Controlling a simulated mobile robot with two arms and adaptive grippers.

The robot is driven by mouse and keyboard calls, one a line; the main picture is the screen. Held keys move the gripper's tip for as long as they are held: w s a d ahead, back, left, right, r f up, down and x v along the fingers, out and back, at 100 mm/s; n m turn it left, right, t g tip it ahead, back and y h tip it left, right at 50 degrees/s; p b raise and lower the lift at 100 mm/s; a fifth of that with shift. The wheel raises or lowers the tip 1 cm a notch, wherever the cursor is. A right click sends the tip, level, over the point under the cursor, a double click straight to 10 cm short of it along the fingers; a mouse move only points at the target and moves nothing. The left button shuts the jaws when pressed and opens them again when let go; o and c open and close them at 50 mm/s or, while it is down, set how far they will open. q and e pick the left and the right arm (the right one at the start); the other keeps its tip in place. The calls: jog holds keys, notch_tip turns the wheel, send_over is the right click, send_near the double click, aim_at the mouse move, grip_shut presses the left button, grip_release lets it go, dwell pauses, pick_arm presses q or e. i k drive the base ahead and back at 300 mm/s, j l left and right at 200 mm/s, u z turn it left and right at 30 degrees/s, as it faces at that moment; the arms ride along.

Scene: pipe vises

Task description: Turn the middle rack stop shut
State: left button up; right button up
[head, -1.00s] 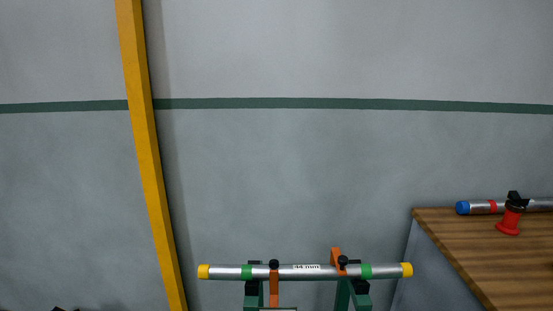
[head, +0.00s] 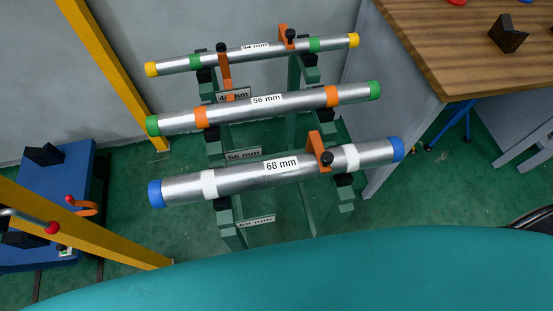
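A green rack (head: 303,195) holds three labelled pipes in a row. The middle pipe (head: 265,106), marked 56 mm, has green end caps and orange bands; I see no distinct stop arm on it. The far pipe (head: 255,52), marked 44 mm, has an orange stop (head: 224,68) with a black knob, pointing down at its left. Another orange stop (head: 284,36) stands up at its right. The near pipe (head: 245,176), marked 68 mm, has an orange stop (head: 315,142) standing up with a black knob. Neither gripper shows.
A wooden-topped bench (head: 450,40) stands at the right. A yellow post (head: 115,65) rises at the left, near a blue block (head: 55,190) with black parts. A teal surface (head: 330,270) fills the bottom. Green floor shows around the rack.

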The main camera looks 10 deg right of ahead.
aim_at(220, 47)
jog(key=k+z, duration=0.15)
jog(key=z, duration=0.3)
jog(key=k+z, duration=0.2)
jog(key=z, duration=0.25)
jog(key=k+l+z, duration=0.1)
jog(key=z, duration=0.35)
